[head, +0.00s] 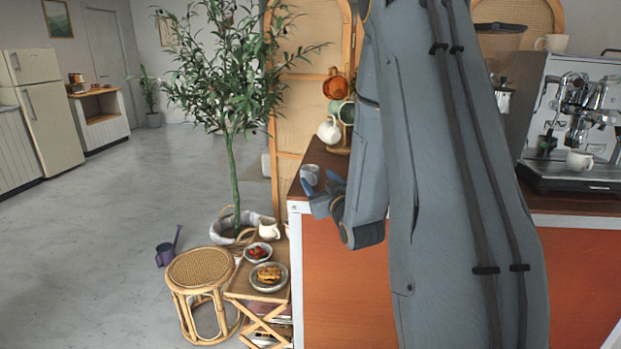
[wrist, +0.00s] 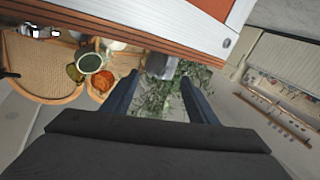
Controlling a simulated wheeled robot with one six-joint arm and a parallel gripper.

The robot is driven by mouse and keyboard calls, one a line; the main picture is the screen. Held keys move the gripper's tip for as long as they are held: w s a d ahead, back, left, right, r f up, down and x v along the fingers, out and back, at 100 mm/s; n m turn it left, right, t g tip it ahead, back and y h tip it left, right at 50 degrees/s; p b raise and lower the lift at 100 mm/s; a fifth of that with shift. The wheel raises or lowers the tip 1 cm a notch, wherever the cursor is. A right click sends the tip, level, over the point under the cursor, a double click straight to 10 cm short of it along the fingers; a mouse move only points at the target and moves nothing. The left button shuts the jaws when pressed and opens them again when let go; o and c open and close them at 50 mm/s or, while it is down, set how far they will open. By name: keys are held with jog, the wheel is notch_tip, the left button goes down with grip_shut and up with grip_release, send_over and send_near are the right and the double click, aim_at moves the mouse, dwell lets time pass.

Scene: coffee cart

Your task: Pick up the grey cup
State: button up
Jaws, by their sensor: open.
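The grey cup (head: 310,175) stands near the left end of the wooden counter top (head: 318,156) in the head view. It also shows in the wrist view (wrist: 158,65), just beyond the gap between my fingers and close to the counter edge. My gripper (head: 325,199) is beside the counter's left end, close to the cup and slightly below it in the head view. In the wrist view my two fingers (wrist: 160,88) are spread apart with nothing between them. My arm covers much of the counter in the head view.
A mug stand (head: 338,150) with several mugs and a white jug (head: 329,130) is behind the cup. An espresso machine (head: 580,120) stands at the right. Left of the counter are a potted tree (head: 232,150), a rattan stool (head: 201,268) and a small table with plates.

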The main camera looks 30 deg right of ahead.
aim_at(311, 178)
jog(key=shift+w+d, duration=0.15)
jog(key=shift+w, duration=1.15)
grip_shut()
